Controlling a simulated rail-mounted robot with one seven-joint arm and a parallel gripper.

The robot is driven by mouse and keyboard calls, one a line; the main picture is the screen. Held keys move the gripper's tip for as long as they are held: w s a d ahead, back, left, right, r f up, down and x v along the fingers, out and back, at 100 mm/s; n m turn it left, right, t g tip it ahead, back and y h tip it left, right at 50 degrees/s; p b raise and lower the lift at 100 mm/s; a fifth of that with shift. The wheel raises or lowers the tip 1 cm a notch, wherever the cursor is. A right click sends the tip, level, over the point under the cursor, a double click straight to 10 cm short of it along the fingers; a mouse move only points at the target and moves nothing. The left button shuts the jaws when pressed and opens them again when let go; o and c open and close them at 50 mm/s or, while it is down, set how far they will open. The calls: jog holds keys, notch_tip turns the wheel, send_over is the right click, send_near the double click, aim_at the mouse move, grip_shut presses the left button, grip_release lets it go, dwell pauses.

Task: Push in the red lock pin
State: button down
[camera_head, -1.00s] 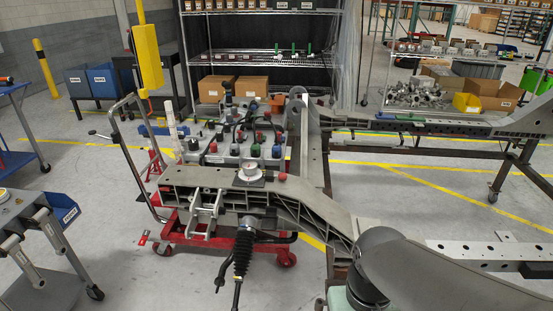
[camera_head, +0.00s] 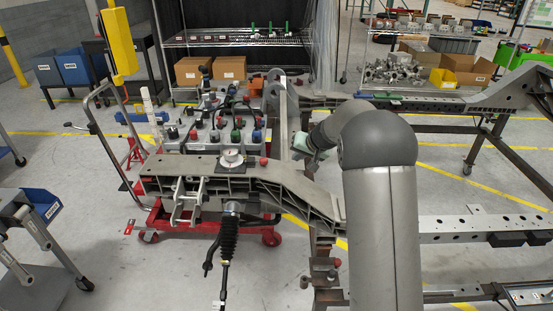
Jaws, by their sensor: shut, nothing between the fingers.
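A red knob (camera_head: 264,161), which looks like the red lock pin, stands on top of the grey chassis beam (camera_head: 290,187), just right of a round white dial gauge (camera_head: 231,157). How far in it sits is too small to tell. My gripper (camera_head: 301,147), at the end of my grey arm, is above and to the right of the knob, apart from it in the picture. It is shut and empty; its fingertips are small and hard to make out.
A panel with several coloured knobs (camera_head: 222,130) stands behind the beam. A red wheeled jack (camera_head: 190,228) and a black ribbed boot (camera_head: 229,238) are below it. A dark fixture frame (camera_head: 480,140) runs at the right.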

jog(key=p+x, duration=0.2)
jog(key=x, duration=0.8)
jog(key=shift+w+a+p, duration=0.1)
jog(key=shift+p, duration=0.3)
jog(key=shift+w+a+r+p, duration=0.2)
jog(key=shift+a+p, duration=0.15)
jog(key=shift+a, duration=0.25)
jog(key=shift+w+a+r+p, duration=0.15)
jog(key=shift+a+r+p, duration=0.15)
jog(key=shift+a, duration=0.3)
jog(key=shift+w+a+f, duration=0.1)
jog(key=shift+w+a, duration=0.1)
jog(key=shift+a, duration=0.4)
